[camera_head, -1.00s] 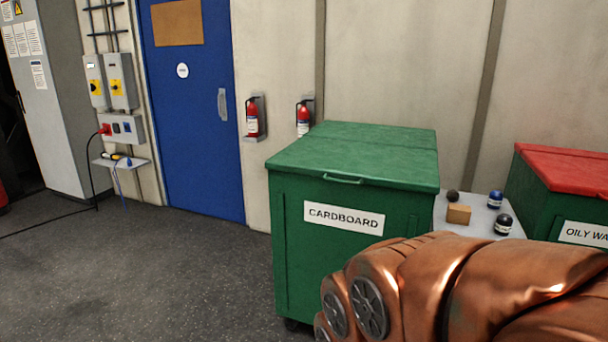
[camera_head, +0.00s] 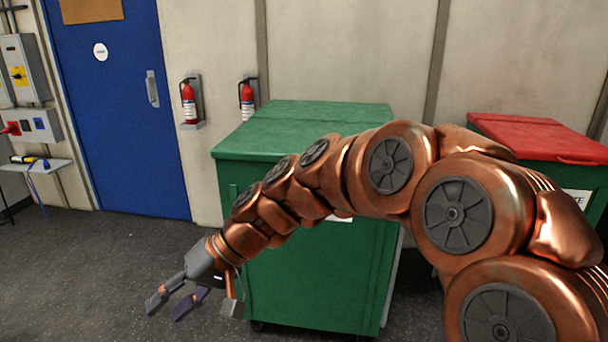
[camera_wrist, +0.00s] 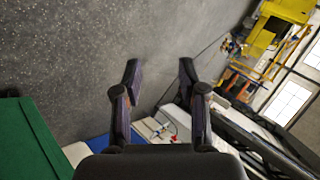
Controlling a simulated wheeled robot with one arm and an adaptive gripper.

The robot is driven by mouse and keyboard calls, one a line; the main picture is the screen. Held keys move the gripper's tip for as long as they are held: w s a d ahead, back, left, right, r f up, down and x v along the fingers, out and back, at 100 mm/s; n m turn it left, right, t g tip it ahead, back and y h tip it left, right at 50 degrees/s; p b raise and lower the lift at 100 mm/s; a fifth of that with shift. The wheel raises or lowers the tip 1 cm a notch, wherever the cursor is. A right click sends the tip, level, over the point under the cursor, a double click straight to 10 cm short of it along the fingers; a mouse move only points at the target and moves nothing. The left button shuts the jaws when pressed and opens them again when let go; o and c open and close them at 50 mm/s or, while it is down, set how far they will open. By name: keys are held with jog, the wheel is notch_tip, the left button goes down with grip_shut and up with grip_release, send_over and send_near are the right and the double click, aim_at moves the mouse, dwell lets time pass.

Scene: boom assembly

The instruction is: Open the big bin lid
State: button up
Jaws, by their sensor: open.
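The big green bin (camera_head: 290,275) stands against the wall in the head view, with its green lid (camera_head: 300,123) shut. My copper arm crosses in front of the bin and hides most of its label and the middle of the lid's front edge, so I cannot see the lid handle. My gripper (camera_head: 195,305) hangs low at the bin's left front, fingers spread, open and empty. In the wrist view my gripper (camera_wrist: 160,85) points over the floor with nothing between its fingers. A green bin surface (camera_wrist: 30,140) shows at the left edge there.
A second green bin with a red lid (camera_head: 540,138) stands to the right. A blue door (camera_head: 110,120) and two fire extinguishers, one (camera_head: 188,102) and another (camera_head: 247,100), are behind to the left. The dark floor (camera_head: 80,270) at left is clear.

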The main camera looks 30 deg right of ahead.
jog(key=w+d+r+m+t+y+b, duration=0.1)
jog(key=w+d+r+m+t+b, duration=0.15)
jog(key=w+d+t, duration=0.6)
jog(key=w+d+r+m+t+y+b, duration=0.1)
jog(key=w+d+r+m+y+b, duration=0.3)
jog(key=w, duration=0.9)
jog(key=w+d+f+m+t+h, duration=0.3)
jog(key=d+h, duration=0.1)
jog(key=d, duration=0.8)
jog(key=w+d+f+m+t+h+b, duration=0.1)
jog(key=w+d+f+m+t+h, duration=0.3)
jog(key=d, duration=0.8)
jog(key=w+d+f+m+t+h, duration=0.15)
jog(key=d+h, duration=0.35)
jog(key=d, duration=0.7)
jog(key=shift+m, duration=0.3)
jog(key=shift+f+p+x, duration=0.15)
jog(key=shift+p+x, duration=0.15)
jog(key=shift+x, duration=0.95)
jog(key=shift+f+p+x, duration=0.15)
jog(key=shift+p+x, duration=0.15)
jog(key=shift+x, duration=0.95)
jog(key=shift+f+p+x, duration=0.2)
jog(key=shift+p+x, duration=0.1)
jog(key=shift+x, duration=0.95)
jog(key=shift+w+d, duration=0.15)
jog(key=shift+d, duration=0.05)
grip_shut()
